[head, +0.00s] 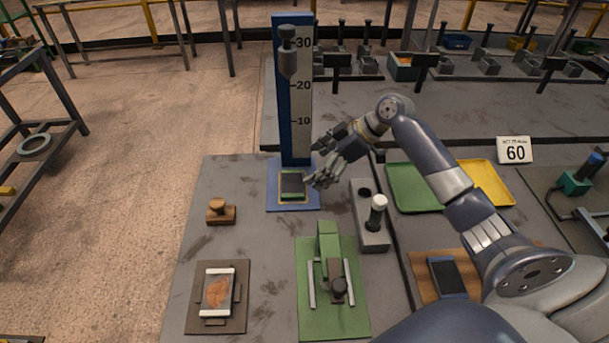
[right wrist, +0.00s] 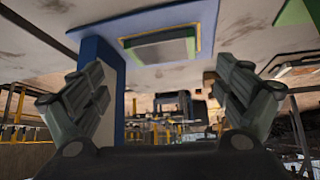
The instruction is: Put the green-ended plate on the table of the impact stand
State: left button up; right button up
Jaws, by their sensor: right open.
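The green-ended plate (head: 292,184), dark with green along its ends, lies flat on the small table at the foot of the impact stand (head: 294,95). The stand has a blue post, a blue base and a white scale; its grey weight (head: 287,55) hangs high above the plate. My right gripper (head: 322,168) is open and empty, just right of the plate and apart from it. In the right wrist view, the plate (right wrist: 160,50) shows beyond the spread fingers (right wrist: 160,98) on the blue base. My left gripper is out of view.
A green fixture (head: 330,300) and a grey block with a white-topped peg (head: 372,225) stand in front. A white-ended plate (head: 217,290) lies at front left, a wooden stamp (head: 221,211) behind it. Green (head: 415,190) and yellow (head: 486,183) trays lie right.

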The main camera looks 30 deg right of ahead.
jog(key=v, duration=0.5)
dwell(0.5)
